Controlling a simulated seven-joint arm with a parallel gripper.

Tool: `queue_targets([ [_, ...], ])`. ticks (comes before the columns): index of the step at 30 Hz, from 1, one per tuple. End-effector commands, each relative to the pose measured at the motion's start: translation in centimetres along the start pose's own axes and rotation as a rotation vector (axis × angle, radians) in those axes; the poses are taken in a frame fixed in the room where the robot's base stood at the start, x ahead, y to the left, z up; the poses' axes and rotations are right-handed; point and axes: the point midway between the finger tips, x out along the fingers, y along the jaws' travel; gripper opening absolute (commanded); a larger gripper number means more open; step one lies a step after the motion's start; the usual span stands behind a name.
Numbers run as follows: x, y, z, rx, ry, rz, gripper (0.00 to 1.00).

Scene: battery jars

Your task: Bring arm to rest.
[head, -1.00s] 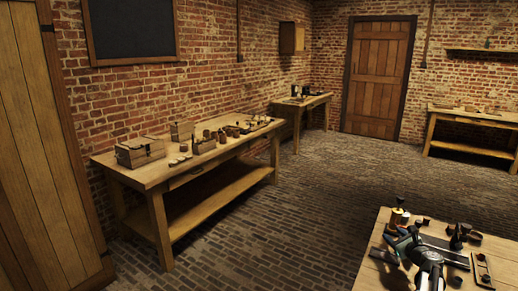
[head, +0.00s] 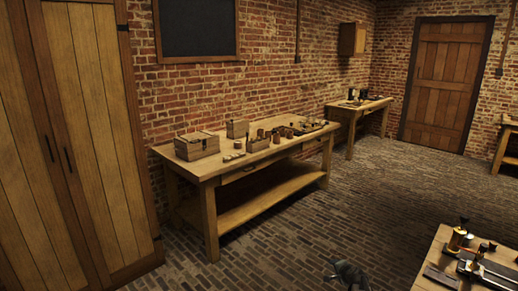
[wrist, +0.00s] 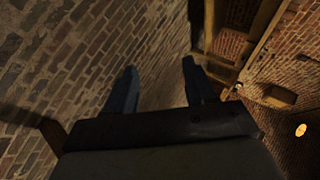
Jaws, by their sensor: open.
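In the wrist view my gripper (wrist: 160,84) has its two blue-grey fingers spread apart, with nothing between them. Brick floor and brick wall show beyond the fingers, tilted in the picture. In the head view only a small dark part of my arm shows at the bottom edge, in front of the brick floor and left of the near table (head: 436,278). The rest of the arm is out of the picture there.
The near table's corner carries a brass-and-black piece (head: 458,236) and dark parts. A long wooden workbench (head: 210,178) with boxes (head: 197,145) and small jars stands along the wall. A tall wooden cabinet (head: 85,130) is at left. The brick floor (head: 300,240) between is clear.

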Motion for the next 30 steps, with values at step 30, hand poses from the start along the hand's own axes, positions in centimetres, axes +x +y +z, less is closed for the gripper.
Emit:
queue_targets([
  [30,-25.5,38.3,36.7,-0.779,-1.011,0.766,0.55],
])
